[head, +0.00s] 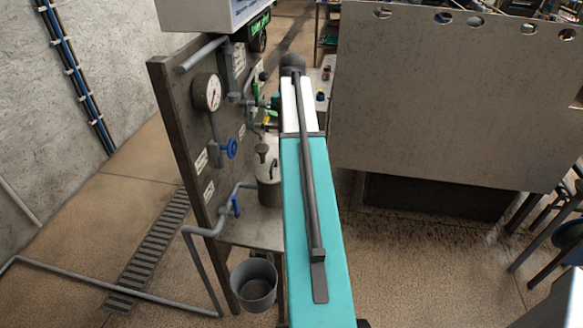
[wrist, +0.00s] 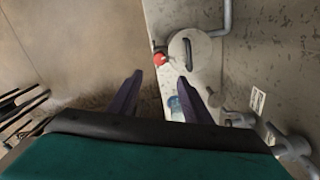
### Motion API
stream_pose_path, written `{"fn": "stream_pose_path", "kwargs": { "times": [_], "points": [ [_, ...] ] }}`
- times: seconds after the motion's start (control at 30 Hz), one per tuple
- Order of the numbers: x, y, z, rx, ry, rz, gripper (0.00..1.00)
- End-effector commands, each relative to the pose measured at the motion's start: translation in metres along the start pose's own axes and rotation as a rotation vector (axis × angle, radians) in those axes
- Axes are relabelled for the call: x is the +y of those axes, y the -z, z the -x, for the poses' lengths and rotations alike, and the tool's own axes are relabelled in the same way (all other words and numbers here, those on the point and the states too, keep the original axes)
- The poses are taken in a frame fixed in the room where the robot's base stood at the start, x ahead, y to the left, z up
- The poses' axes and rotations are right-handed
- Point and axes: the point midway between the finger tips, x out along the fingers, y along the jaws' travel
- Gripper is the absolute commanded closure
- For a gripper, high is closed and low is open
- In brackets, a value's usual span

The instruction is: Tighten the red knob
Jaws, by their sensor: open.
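The red knob (wrist: 160,59) shows in the wrist view at the left edge of a pale round-topped vessel (wrist: 188,46). My gripper (wrist: 160,76) is open, with its two dark purple fingers spread apart and nothing between them. The knob appears just beyond the fingertips, roughly in line with the gap, and I see no contact. In the head view my teal arm reaches away across the middle; it covers the gripper, and I cannot make out the red knob there.
A dark panel (head: 178,128) with a pressure gauge (head: 207,93), blue valves (head: 231,149) and grey pipes stands left of my arm. A large metal sheet (head: 450,95) stands to the right. The floor between arm and sheet is clear.

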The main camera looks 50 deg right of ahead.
Motion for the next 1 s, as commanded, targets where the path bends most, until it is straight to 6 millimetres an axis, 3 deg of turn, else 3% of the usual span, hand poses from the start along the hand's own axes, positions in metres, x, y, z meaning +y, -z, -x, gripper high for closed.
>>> {"fn": "stream_pose_path", "kwargs": {
  "times": [1.0],
  "points": [
    [-0.001,-0.002,-0.097,-0.002,-0.001,0.002,0.55]
  ]
}}
